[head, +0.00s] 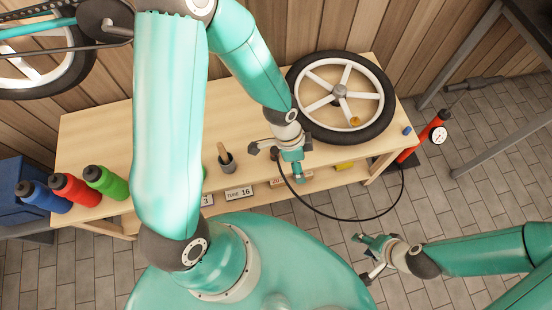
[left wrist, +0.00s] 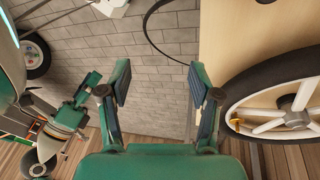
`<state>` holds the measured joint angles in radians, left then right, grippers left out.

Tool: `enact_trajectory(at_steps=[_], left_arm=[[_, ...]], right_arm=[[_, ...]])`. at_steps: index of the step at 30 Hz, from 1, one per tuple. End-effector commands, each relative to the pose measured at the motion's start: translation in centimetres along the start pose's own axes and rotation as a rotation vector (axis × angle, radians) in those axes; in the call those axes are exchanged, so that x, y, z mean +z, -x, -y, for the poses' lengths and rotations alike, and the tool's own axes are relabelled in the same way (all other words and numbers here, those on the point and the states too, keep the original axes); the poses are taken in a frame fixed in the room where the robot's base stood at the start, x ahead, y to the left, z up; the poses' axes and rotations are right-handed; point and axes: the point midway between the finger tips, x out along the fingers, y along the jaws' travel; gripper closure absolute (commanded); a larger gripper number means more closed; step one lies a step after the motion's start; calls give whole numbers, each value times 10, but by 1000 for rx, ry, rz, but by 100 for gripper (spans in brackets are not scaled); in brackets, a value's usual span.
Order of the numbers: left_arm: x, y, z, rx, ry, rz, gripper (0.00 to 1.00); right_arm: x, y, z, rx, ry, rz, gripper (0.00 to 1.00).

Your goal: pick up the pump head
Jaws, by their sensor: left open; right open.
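The red floor pump (head: 420,138) with its round gauge stands at the right end of the bench. Its black hose (head: 340,218) loops over the floor and back toward the bench front, near my left gripper (head: 290,168). I cannot make out the pump head; the hose end is hidden or too small by that gripper. My left gripper is open at the bench's front edge. In the left wrist view its fingers (left wrist: 160,82) are apart with only floor between them, and the hose (left wrist: 165,50) curves beyond. My right gripper (head: 370,260) is open over the floor.
A spoked wheel (head: 340,137) lies on the wooden bench (head: 95,140). A cup with a tool (head: 227,162) stands near the front edge. Blue, red and green bottles (head: 70,188) stand at the left. Open floor lies to the right of the bench.

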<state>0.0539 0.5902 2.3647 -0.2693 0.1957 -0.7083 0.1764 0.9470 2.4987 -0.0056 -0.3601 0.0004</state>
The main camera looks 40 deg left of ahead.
Motion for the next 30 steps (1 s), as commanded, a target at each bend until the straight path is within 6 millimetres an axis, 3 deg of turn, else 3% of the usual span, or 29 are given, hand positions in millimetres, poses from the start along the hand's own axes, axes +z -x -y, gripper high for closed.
enact_trajectory(at_steps=[1, 6, 9, 14, 17, 30], left_arm=[[3, -6, 16, -35, -192, 27, 37], [20, 33, 46, -94, -769, 213, 37], [32, 56, 57, -107, -980, 317, 37], [45, 75, 65, -103, -1136, 412, 37], [50, 69, 68, -97, -1156, 426, 37], [74, -13, 93, -94, -1151, 423, 37]], right_arm=[[0, -34, -12, 0, 0, 0, 52], [0, -76, -27, 0, 0, 0, 52], [-1, -90, -33, 0, 0, 0, 52], [-1, -100, -36, 0, 0, -1, 52], [-1, -104, -38, 0, 0, -1, 52], [-1, -135, -49, 0, 0, -1, 52]])
